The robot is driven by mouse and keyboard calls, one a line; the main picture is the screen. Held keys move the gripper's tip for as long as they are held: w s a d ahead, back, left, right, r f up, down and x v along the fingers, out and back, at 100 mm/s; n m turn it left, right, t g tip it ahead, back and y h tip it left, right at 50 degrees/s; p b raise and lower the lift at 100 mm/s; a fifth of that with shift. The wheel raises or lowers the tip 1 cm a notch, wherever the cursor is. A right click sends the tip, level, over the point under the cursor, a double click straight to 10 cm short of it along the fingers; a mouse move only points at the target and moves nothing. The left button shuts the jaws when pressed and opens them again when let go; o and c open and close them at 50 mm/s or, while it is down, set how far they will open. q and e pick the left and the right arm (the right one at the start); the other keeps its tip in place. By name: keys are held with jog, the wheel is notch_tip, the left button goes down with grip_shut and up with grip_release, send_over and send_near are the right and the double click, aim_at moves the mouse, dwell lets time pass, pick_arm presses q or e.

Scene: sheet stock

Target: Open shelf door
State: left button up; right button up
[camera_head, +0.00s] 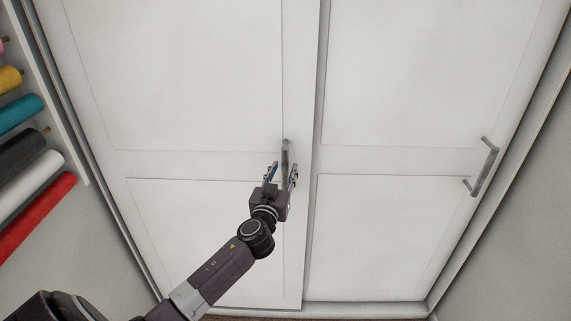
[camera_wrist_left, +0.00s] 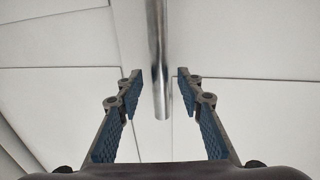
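A white cabinet has two panelled doors. The left door (camera_head: 195,85) carries a vertical metal bar handle (camera_head: 285,155) near its right edge. The right door (camera_head: 420,80) has a similar bar handle (camera_head: 484,168) at its right side. My left gripper (camera_head: 281,170) is open in front of the left door's handle, at its lower part. In the left wrist view the handle (camera_wrist_left: 157,60) runs down between the two blue-padded fingers, with a gap on each side and no contact visible. Both doors look closed. My right gripper is not in view.
At the left, a rack holds several coloured rolls, among them a teal roll (camera_head: 20,112) and a red roll (camera_head: 35,218). A grey wall (camera_head: 520,225) stands right of the cabinet. The space before the right door looks clear.

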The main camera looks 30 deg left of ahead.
pick_arm(q)
jog(key=shift+x, duration=1.2)
grip_shut()
